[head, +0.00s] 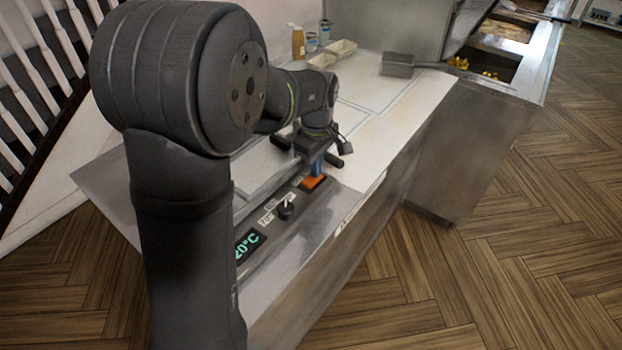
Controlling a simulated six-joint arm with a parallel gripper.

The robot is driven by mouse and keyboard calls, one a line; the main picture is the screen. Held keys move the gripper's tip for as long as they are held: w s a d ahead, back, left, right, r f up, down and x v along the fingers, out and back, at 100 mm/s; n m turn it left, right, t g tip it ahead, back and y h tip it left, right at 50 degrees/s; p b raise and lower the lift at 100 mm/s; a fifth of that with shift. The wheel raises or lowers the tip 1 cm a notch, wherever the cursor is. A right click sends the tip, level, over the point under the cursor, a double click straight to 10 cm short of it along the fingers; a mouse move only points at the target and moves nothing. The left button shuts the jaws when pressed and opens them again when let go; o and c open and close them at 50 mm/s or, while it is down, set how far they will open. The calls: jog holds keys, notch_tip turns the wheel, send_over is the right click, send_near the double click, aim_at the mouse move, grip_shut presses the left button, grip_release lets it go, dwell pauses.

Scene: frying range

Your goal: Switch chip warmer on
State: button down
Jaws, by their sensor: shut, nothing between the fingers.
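The chip warmer's control strip (272,222) runs along the front edge of the counter. It carries a dark display (247,246) with green figures ending in "20°C", a black knob (286,210) with a pale pointer, and an orange rocker switch (313,183). My gripper (317,170) is shut and empty, pointing down just above the orange switch. Its tips overlap the far part of the switch in this view, and I cannot tell whether they touch it. My arm hides the left end of the strip and display.
The white counter (385,125) is mostly clear. At its back stand a mustard-coloured bottle (298,42), small cans (311,42), pale trays (341,49) and a grey metal container (397,65). A steel fryer unit (480,115) adjoins on the right. White railings (40,75) stand at left.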

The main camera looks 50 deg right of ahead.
notch_tip(320, 180, up, 7)
dwell(0.7)
jog(key=shift+f, duration=0.15)
notch_tip(320, 180, down, 7)
jog(key=shift+r, duration=0.1)
dwell(0.5)
jog(key=a+r+h, duration=0.1)
jog(key=a+r, duration=0.1)
jog(key=r, duration=0.6)
jog(key=a+r, duration=0.3)
jog(key=r, duration=0.4)
jog(key=shift+r+h, duration=0.35)
jog(key=shift+h, duration=0.05)
dwell(0.6)
dwell(2.2)
